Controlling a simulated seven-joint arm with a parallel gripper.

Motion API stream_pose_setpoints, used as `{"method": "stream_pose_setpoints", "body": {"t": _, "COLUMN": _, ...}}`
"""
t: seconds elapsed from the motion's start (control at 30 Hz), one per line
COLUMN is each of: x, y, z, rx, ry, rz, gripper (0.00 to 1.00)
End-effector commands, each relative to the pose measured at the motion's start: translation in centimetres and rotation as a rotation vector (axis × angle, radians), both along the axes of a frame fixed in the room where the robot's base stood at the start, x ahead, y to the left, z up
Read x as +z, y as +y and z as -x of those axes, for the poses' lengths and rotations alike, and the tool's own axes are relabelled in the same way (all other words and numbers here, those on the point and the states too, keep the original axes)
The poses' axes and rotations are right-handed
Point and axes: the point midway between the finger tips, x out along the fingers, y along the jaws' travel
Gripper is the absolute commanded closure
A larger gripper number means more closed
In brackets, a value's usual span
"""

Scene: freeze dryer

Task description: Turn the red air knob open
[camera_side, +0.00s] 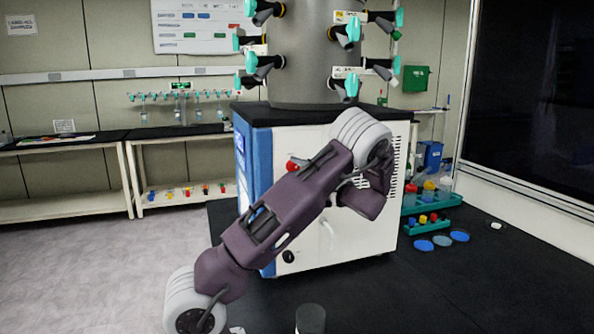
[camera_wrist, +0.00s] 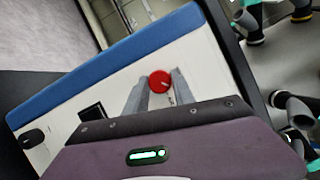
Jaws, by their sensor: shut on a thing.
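The red air knob (camera_wrist: 160,81) sits on the white front panel of the freeze dryer and shows in the wrist view between my fingertips. My gripper (camera_wrist: 159,88) is shut on it, with one grey finger on each side. In the side view the red knob (camera_side: 292,165) shows at the left part of the machine's white face (camera_side: 330,250), just beyond my arm. My arm hides much of that face, and my fingers cannot be made out there. Whether the knob is turned cannot be told.
A black knob (camera_side: 288,256) is low on the same panel. Teal-capped valves (camera_side: 262,62) ring the grey column (camera_side: 305,55) above the machine. A teal rack (camera_side: 432,203) with coloured caps stands at right, with blue discs (camera_side: 424,245) on the dark bench before it.

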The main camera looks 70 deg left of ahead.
Motion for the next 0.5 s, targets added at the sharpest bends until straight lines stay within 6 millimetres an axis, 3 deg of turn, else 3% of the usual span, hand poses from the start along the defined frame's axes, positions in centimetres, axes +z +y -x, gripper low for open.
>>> {"method": "stream_pose_setpoints", "body": {"t": 0.5, "x": -0.28, "y": -0.06, "z": 0.08, "rx": -0.001, "ry": 0.466, "rz": 0.000, "gripper": 1.00}}
